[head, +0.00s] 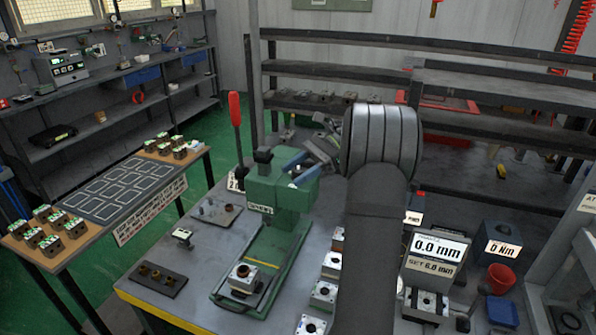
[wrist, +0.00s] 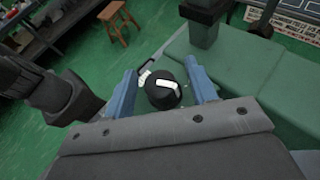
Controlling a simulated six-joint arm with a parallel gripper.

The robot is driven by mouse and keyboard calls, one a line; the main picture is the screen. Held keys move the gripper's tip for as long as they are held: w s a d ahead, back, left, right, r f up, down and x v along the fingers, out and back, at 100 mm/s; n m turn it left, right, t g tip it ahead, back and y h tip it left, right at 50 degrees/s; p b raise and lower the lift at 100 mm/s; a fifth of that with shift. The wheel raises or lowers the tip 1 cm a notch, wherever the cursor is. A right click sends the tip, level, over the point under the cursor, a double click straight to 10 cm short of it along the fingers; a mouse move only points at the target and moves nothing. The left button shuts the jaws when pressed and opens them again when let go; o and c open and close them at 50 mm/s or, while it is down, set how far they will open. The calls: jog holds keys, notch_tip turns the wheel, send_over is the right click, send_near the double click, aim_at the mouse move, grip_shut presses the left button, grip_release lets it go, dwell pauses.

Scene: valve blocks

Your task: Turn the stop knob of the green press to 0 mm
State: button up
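The green press (head: 283,190) stands on the workbench in the head view, with a red-tipped lever at its left. Its green body also shows in the wrist view (wrist: 245,75). The black stop knob (wrist: 163,92) with a white pointer mark is in the wrist view. My gripper (wrist: 160,67) is open, with one blue finger on each side of the knob. A gap shows at the left finger; I cannot tell whether the right finger touches the knob. The head view does not clearly show the knob. A display (head: 437,248) reads 0.0 mm, with SET 6.0 mm below.
A second display (head: 501,247) reads 0 Nm. Several valve blocks (head: 323,294) stand in a row right of the press, and one block (head: 243,278) sits at its front. A red cup (head: 500,278) stands at the right. A side table (head: 112,200) is at the left.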

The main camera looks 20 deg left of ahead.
dwell(0.4)
jog(key=m+t+y, duration=0.3)
jog(key=m+t, duration=0.2)
jog(key=shift+r+y, duration=0.1)
jog(key=shift+y, duration=0.2)
jog(key=m+t+y, duration=0.1)
jog(key=m+t, duration=0.4)
jog(key=t, duration=0.1)
jog(key=shift+m, duration=0.3)
jog(key=v, duration=1.7)
jog(key=s+d+n+h, duration=0.3)
jog(key=s+d+n, duration=0.2)
jog(key=s, duration=0.2)
jog(key=s+d+f+n+t+h, duration=0.1)
jog(key=s+d+n+h, duration=0.2)
jog(key=s+d+n, duration=0.2)
jog(key=s, duration=0.2)
jog(key=shift+s, duration=0.4)
jog(key=shift+f, duration=0.1)
